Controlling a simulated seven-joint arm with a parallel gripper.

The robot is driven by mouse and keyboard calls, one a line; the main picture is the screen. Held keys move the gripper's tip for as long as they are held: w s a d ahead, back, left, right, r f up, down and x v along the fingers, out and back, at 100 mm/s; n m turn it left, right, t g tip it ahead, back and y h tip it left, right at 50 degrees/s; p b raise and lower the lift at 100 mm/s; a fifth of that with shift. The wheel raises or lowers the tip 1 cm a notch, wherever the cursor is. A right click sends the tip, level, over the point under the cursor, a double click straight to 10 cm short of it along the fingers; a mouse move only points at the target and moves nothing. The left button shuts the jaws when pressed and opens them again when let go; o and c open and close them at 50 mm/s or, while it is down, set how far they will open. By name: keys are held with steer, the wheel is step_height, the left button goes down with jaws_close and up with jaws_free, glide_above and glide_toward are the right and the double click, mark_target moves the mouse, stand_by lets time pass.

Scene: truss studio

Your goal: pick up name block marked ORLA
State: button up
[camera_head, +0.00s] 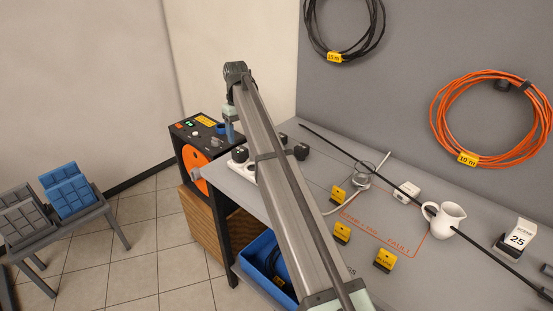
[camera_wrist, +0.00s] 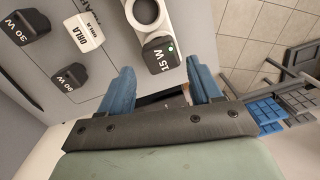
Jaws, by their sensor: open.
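The name block marked ORLA (camera_wrist: 83,33) is white with dark lettering and lies on the grey table top in the wrist view. In the head view my gripper (camera_head: 229,128) hangs above the table's left end; I cannot make out the ORLA block there.
In the head view a black machine with an orange disc (camera_head: 193,158) stands beside the table's left end. Black blocks (camera_head: 301,151) and the white strip (camera_head: 246,170) lie near my arm. A long black rod (camera_head: 385,180), yellow-labelled blocks (camera_head: 342,232) and a white jug (camera_head: 445,219) are further right.

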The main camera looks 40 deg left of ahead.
steer(key=w+d+r+n, duration=0.1)
steer(key=w+d+n, duration=0.1)
steer(key=w+d, duration=0.65)
steer(key=shift+t+y, duration=0.3)
steer(key=f, duration=0.4)
steer(key=w+a+f, duration=0.1)
steer(key=f, duration=0.4)
steer(key=w+f, duration=0.1)
steer(key=f, duration=0.3)
steer(key=shift+w+a+f, duration=0.15)
steer(key=shift+a+f, duration=0.1)
steer(key=shift+a, duration=0.15)
steer(key=c, duration=1)
steer(key=shift+r, duration=0.1)
steer(key=shift+c, duration=0.2)
